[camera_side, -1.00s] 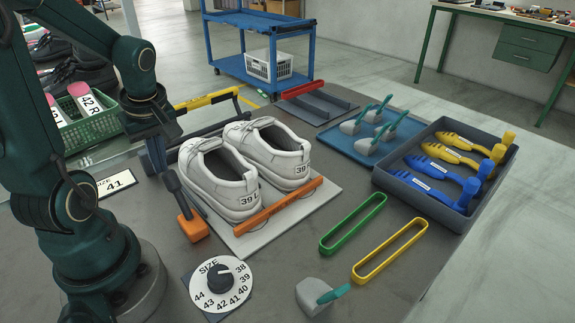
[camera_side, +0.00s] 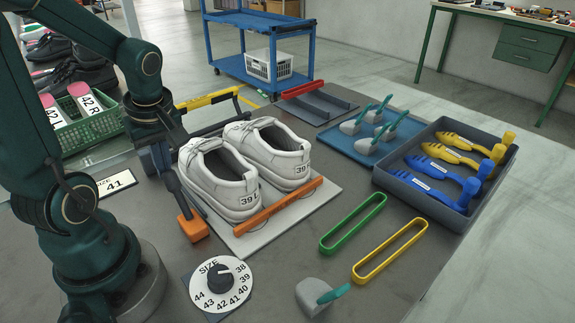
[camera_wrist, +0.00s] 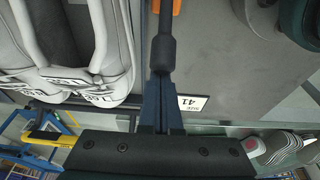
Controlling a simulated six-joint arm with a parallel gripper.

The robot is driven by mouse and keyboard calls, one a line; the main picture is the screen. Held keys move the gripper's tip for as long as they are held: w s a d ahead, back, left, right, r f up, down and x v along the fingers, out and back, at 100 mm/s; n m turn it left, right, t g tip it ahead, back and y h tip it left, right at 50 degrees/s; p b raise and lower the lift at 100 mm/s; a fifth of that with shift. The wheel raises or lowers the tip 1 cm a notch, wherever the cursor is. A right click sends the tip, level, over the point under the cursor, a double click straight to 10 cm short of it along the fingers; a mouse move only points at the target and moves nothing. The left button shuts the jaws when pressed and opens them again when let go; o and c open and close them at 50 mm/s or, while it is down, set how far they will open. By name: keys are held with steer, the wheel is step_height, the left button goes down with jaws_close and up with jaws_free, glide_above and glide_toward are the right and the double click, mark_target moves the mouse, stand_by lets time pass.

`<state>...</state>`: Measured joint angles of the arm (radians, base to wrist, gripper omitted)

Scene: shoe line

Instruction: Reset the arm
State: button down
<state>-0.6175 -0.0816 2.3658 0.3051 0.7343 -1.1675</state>
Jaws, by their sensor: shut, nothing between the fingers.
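My gripper (camera_side: 163,168) is at the left of the side view, shut and empty, pointing down beside the left grey shoe. In the wrist view its blue fingers (camera_wrist: 160,98) are together at the middle. An orange-based lever with a black handle (camera_wrist: 164,50) stands just beyond the fingertips in that view; I cannot tell whether they touch. In the side view the lever's orange base (camera_side: 193,227) shows below the gripper, and its handle is partly hidden.
Grey shoes (camera_side: 222,180) marked 39 stand on a pale board with an orange bar (camera_side: 280,206). A size dial (camera_side: 219,286), a "SIZE 41" card (camera_side: 116,183), green (camera_side: 353,223) and yellow (camera_side: 390,250) loops and a shoe-tree tray (camera_side: 420,196) lie around.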

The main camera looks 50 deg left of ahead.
steer(key=shift+d, duration=1)
steer(key=shift+a, duration=0.15)
step_height(320, 180, up, 9)
steer(key=a, duration=0.1)
steer(key=shift+a, duration=0.2)
stand_by(1.0)
steer(key=d+f+m+t+h, duration=0.1)
steer(key=d+m+t, duration=0.4)
steer(key=d+m, duration=1)
steer(key=m+h, duration=0.1)
steer(key=m, duration=0.2)
steer(key=shift+w+t+h, duration=0.3)
steer(key=shift+h, duration=0.1)
